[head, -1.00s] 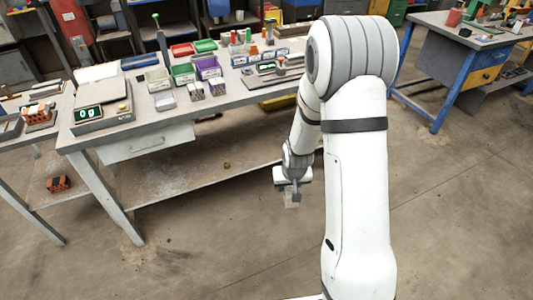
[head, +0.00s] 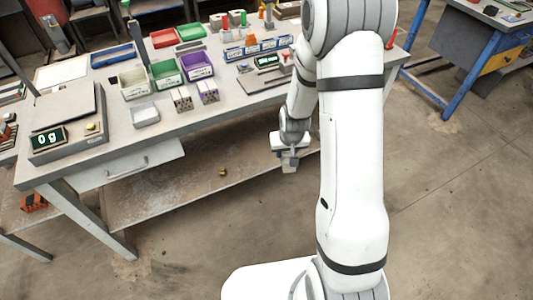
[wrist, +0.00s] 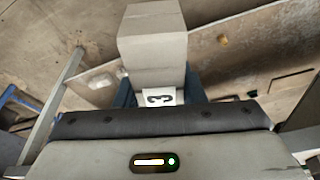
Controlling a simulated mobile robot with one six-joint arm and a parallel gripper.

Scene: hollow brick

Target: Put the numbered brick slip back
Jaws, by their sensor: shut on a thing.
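My gripper (head: 289,158) is low in front of the workbench in the head view, pointing down. It is shut on a pale grey block, the brick slip (wrist: 152,38), which shows large in the wrist view. A white label with a black 3 (wrist: 160,97) is at its near end, between the dark jaws. The block is small and partly hidden by the gripper in the head view. Two small pale blocks with dark holes (head: 182,99) (head: 208,91) stand on the workbench (head: 110,142); I cannot tell whether either takes the slip.
A scale reading 0 g (head: 48,137) sits at the bench's left. A clear tray (head: 145,115) and green (head: 164,73) and purple (head: 197,66) bins stand behind the bench's front edge. An open drawer (head: 127,165) juts out. A lower shelf (head: 170,190) holds a small brass-coloured thing (head: 222,171).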

